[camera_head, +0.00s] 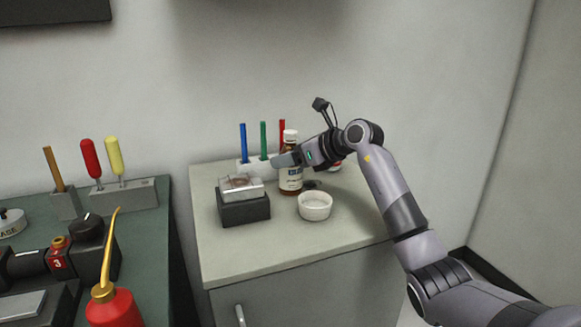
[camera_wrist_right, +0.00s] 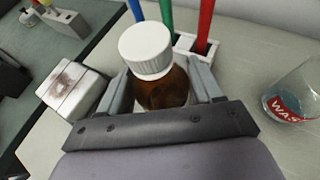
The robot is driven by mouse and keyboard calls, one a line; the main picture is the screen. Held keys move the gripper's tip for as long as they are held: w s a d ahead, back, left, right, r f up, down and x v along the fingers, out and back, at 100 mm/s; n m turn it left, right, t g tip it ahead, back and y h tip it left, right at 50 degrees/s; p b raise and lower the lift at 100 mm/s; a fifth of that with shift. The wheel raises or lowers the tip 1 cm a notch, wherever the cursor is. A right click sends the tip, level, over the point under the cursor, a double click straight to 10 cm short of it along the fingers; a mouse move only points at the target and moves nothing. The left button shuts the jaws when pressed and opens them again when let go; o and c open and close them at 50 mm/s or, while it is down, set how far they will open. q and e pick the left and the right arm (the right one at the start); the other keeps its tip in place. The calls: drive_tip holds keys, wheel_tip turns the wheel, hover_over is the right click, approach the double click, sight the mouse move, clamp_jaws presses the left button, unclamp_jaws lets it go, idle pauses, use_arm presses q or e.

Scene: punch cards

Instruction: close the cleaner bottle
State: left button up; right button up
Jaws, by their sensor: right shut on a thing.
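The cleaner bottle (camera_head: 291,180) is brown with a printed label and stands upright on the pale cabinet top. Its white ribbed cap (camera_head: 290,136) sits on the neck; the wrist view shows the cap (camera_wrist_right: 146,50) on top of the brown body (camera_wrist_right: 161,92). I cannot tell how tightly the cap is on. My right gripper (camera_head: 287,158) comes in from the right at the bottle's upper part. In the wrist view its fingers (camera_wrist_right: 163,86) lie on both sides of the brown body, shut on it. My left gripper is out of view.
Beside the bottle are a white bowl (camera_head: 315,206), a dark block with a clear-topped box (camera_head: 243,208), and a white rack (camera_head: 257,171) with coloured sticks. A glass with a red label (camera_wrist_right: 293,97) stands near. The cabinet's front area (camera_head: 275,252) is clear.

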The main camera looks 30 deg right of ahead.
drive_tip(key=shift+r, duration=0.1)
wheel_tip(320, 180, up, 20)
drive_tip(key=p, duration=0.2)
idle(0.5)
drive_tip(key=o, duration=0.3)
drive_tip(key=c, duration=0.6)
